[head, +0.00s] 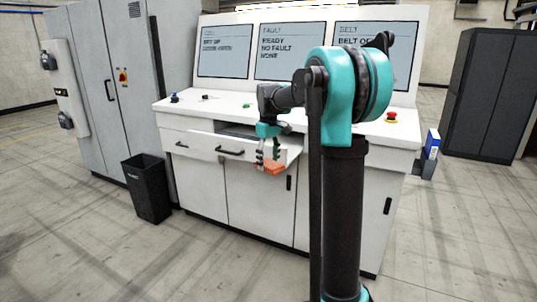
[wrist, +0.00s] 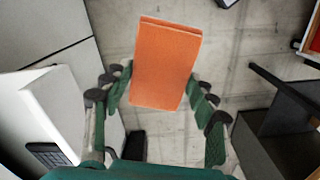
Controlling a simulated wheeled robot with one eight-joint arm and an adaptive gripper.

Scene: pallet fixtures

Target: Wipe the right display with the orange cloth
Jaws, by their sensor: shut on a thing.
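The orange cloth (head: 274,168) is a folded rectangular pad. My gripper (head: 268,160) is shut on it and holds it in the air in front of the console's open drawer (head: 230,147). In the wrist view the cloth (wrist: 165,62) sits between the two green fingers (wrist: 160,92), with bare floor below it. The right display (head: 378,52) is the rightmost of three screens on the console's sloped back. It reads "BELT" at the top, and my arm hides part of it.
The white console (head: 195,115) has small controls on its top, including a red button (head: 391,117) at right. A black bin (head: 147,188) stands on the floor at left, by grey cabinets (head: 120,80). A dark cabinet (head: 485,85) stands at far right. The floor in front is clear.

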